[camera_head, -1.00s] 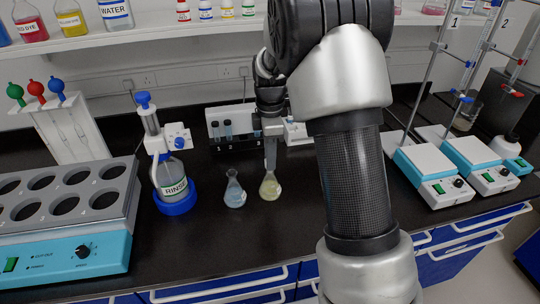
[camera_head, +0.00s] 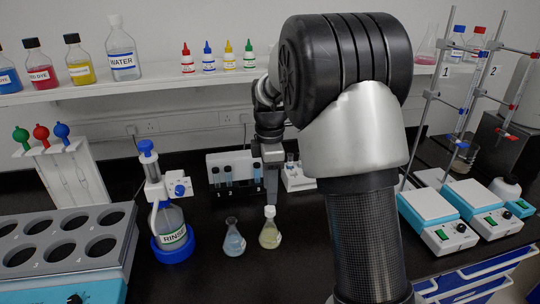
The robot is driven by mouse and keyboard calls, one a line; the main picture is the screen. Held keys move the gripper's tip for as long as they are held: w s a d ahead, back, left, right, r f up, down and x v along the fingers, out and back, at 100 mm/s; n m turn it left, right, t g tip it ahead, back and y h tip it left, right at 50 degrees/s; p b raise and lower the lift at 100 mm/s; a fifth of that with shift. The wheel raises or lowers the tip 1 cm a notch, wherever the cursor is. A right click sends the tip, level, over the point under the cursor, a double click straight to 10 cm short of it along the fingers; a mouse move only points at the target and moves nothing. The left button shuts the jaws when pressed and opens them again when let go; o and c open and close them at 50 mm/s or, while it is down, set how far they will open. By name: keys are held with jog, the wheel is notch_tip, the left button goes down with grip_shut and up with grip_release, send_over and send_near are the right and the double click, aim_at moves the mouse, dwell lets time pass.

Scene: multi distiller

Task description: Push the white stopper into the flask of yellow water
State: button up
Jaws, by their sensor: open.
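The flask of yellow water (camera_head: 270,236) stands upright on the black bench, just right of a flask of pale blue water (camera_head: 234,243). A small white stopper (camera_head: 270,211) shows at the top of the yellow flask's neck. How deep it sits cannot be told. My gripper (camera_head: 272,198) points down right above or behind the stopper. Its fingers overlap in this view, so the gap between them is hidden, and contact with the stopper cannot be told. Nothing shows held in it.
A rinse bottle (camera_head: 172,225) with a blue base stands left of the flasks, beside a grey rack (camera_head: 60,238) with holes. A vial holder (camera_head: 222,180) is behind. Hot plates (camera_head: 438,220) with stands are at right. The bench in front of the flasks is clear.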

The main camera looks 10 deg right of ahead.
notch_tip(320, 180, up, 11)
jog(key=shift+p, duration=0.45)
jog(key=shift+r, duration=0.15)
jog(key=s+r+m+t+p, duration=0.3)
jog(key=s+r+m, duration=0.55)
jog(key=s, duration=0.45)
jog(key=s+f+m+t+p, duration=0.1)
jog(key=s+m+t+p, duration=0.1)
jog(key=s+m, duration=0.7)
jog(key=s, duration=0.5)
jog(key=shift+t+p, duration=0.3)
jog(key=shift+p, duration=0.05)
jog(key=shift+f, duration=0.1)
